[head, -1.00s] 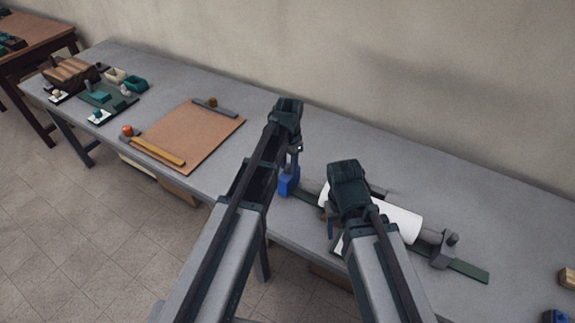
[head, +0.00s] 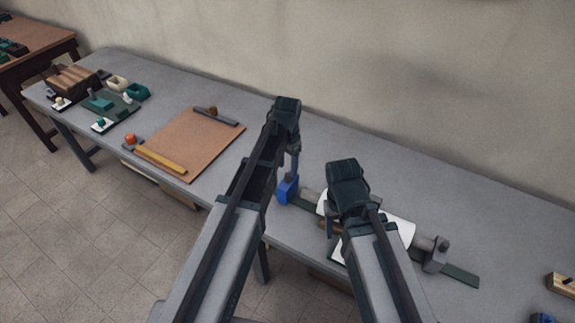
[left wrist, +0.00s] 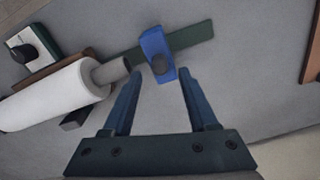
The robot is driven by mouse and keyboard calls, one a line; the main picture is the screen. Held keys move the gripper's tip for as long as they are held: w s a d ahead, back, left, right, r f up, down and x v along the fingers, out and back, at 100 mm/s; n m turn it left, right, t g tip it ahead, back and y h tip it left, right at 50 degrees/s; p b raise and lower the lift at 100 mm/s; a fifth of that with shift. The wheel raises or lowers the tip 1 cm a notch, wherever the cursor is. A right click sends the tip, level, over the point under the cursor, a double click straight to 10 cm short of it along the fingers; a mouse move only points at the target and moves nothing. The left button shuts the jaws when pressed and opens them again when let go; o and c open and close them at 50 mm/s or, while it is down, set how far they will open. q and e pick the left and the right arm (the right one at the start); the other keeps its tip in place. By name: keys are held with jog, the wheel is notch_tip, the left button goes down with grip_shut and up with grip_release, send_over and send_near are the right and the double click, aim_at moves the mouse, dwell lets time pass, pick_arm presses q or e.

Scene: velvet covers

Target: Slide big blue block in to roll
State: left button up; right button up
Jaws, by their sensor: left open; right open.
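The big blue block (left wrist: 155,48) stands on a dark green rail (left wrist: 191,38) beside the grey end of the white roll (left wrist: 52,94), with a small gap visible between block and roll end.
A grey end block (head: 436,254) stands at the rail's right end. A brown board (head: 190,145) with a yellow bar (head: 160,160) lies to the left. A wooden block (head: 563,284) is at the far right. The table behind the roll is clear.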

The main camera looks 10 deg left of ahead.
pick_arm(q)
notch_tip(320, 180, up, 9)
jog(key=p, duration=0.7)
jog(key=shift+p, duration=0.3)
pick_arm(e)
notch_tip(320, 180, up, 9)
pick_arm(q)
jog(key=shift+f, duration=0.1)
pick_arm(e)
jog(key=shift+f, duration=0.1)
